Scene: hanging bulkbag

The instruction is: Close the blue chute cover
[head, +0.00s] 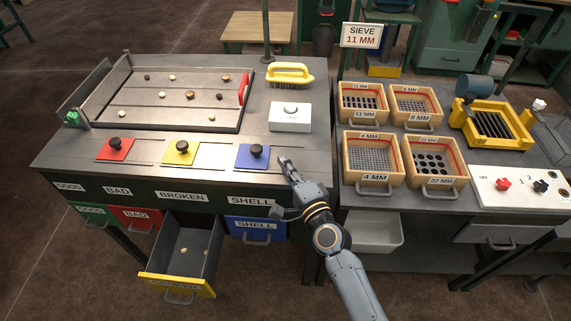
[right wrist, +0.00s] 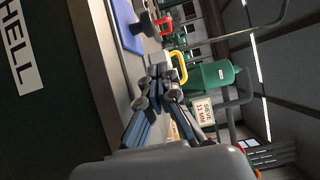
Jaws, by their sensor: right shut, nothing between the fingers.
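The blue chute cover (head: 266,157) is a flat blue plate with a black knob (head: 256,150) on top. It lies on the grey tabletop above the SHELL label, right of the yellow and red covers. In the right wrist view the blue cover (right wrist: 126,22) and its dark knob (right wrist: 150,24) show at the top. My right gripper (head: 284,160) is shut and empty, just right of the blue cover and apart from the knob. Its fingers also show in the right wrist view (right wrist: 160,72). My left gripper is out of view.
The red cover (head: 115,150) and yellow cover (head: 181,153) lie to the left. A white box (head: 290,117) and yellow brush (head: 275,72) stand behind. Sieve boxes (head: 375,180) are on the right. The yellow-fronted drawer (head: 178,286) is pulled out below, holding a few nuts.

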